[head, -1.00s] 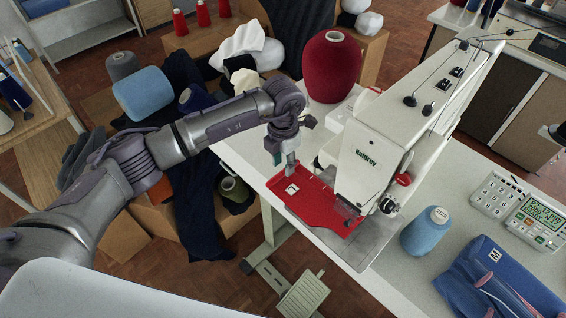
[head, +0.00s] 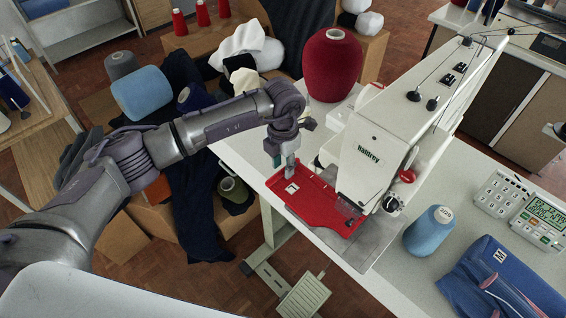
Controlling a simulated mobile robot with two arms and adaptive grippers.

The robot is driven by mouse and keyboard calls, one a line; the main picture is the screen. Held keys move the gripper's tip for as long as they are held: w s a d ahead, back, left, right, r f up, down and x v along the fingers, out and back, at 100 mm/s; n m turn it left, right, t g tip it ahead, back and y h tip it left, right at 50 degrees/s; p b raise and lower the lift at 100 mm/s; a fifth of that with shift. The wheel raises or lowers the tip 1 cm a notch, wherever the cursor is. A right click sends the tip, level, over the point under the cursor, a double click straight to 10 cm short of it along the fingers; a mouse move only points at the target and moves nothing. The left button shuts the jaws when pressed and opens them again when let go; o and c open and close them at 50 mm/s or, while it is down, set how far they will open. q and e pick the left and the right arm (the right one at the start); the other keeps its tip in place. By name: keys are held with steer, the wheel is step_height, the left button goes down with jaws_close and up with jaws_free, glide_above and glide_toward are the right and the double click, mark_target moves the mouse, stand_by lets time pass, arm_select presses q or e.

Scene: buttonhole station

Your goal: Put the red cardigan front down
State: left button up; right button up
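The red cardigan front (head: 322,205) lies flat, partly on the white table and partly under the head of the white sewing machine (head: 375,155). A small white label (head: 292,188) shows on its near left part. My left gripper (head: 290,171) points down at the upper left end of the red piece. Its fingertips look close together and meet the cloth edge in this view. The gap between them is too small to tell whether they pinch the cloth. The machine head hides the far right part of the piece. My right gripper is not in view.
A blue cone (head: 429,231), a keypad unit (head: 502,194) and folded blue cloth (head: 492,278) are on the table (head: 398,262) at right. Dark garments and yarn cones lie left of the table edge.

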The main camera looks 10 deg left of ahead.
arm_select(q)
steer(key=shift+f, duration=0.35)
stand_by(0.4)
stand_by(0.5)
jaws_close()
steer(key=shift+r+b, duration=0.15)
steer(key=shift+b, duration=0.2)
steer(key=shift+s+a+r+p, duration=0.1)
steer(key=shift+s+a+p, duration=0.45)
steer(key=shift+s, duration=0.35)
steer(key=shift+s+a+p, duration=0.2)
steer(key=shift+s+a, duration=0.35)
steer(key=shift+s, duration=0.25)
steer(key=shift+s+a+p, duration=0.2)
steer(key=shift+s+a, duration=0.35)
steer(key=shift+s, duration=0.25)
